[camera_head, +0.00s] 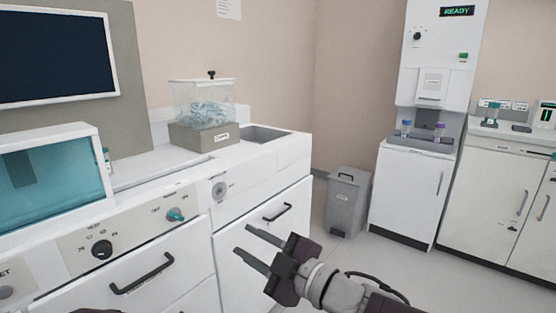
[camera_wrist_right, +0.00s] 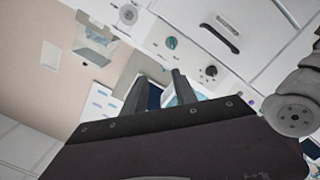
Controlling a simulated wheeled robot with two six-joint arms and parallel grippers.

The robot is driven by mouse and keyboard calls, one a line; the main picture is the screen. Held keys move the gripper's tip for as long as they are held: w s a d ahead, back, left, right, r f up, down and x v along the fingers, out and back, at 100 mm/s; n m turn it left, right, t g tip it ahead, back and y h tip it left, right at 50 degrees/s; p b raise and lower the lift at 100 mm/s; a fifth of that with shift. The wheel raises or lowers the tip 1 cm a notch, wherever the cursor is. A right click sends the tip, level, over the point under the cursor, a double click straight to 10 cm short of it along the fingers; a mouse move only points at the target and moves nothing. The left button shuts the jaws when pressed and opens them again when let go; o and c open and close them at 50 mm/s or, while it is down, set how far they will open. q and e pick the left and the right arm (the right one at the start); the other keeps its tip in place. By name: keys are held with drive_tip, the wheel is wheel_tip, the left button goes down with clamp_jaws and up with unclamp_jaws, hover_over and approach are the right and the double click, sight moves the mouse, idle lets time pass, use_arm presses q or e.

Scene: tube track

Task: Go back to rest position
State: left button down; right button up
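My right gripper (camera_head: 257,249) reaches in from the bottom of the head view, in front of the white drawer cabinet. Its two dark fingers are apart with nothing between them. In the right wrist view the same gripper (camera_wrist_right: 160,92) shows two separate fingers with a gap and no object. A grey rounded arm part (camera_wrist_right: 290,112) of mine shows at the right of that view. My left gripper is not visible in the head view; only a small dark piece shows at the bottom left edge.
A clear box (camera_head: 203,103) stands on the counter beside a sink (camera_head: 265,134). Drawer handles (camera_head: 277,212) and a teal knob (camera_head: 176,214) face my right gripper. A grey bin (camera_head: 347,205) and a white machine reading READY (camera_head: 414,190) stand behind. Open floor lies at the right.

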drive_tip(key=w+d+r+m+t+h+p, duration=0.1)
drive_tip(key=w+d+r+m+h+p, duration=0.2)
drive_tip(key=r+p, duration=1)
drive_tip(key=w+d+r+m+h+p, duration=0.3)
drive_tip(key=d+m+h+p, duration=0.25)
drive_tip(key=d+p, duration=0.65)
drive_tip(key=s+d+f+m+g+h+p, duration=0.35)
drive_tip(key=d+m+p, duration=0.3)
drive_tip(key=p, duration=0.45)
drive_tip(key=s+f+m+g, duration=0.2)
drive_tip(key=s+f+g, duration=0.1)
drive_tip(key=s, duration=0.5)
drive_tip(key=s+d+f+m+g+h, duration=0.1)
drive_tip(key=s+f+g, duration=0.3)
drive_tip(key=s, duration=0.4)
drive_tip(key=shift+d+m+g, duration=0.25)
drive_tip(key=shift+m+g, duration=0.1)
drive_tip(key=shift+m, duration=0.35)
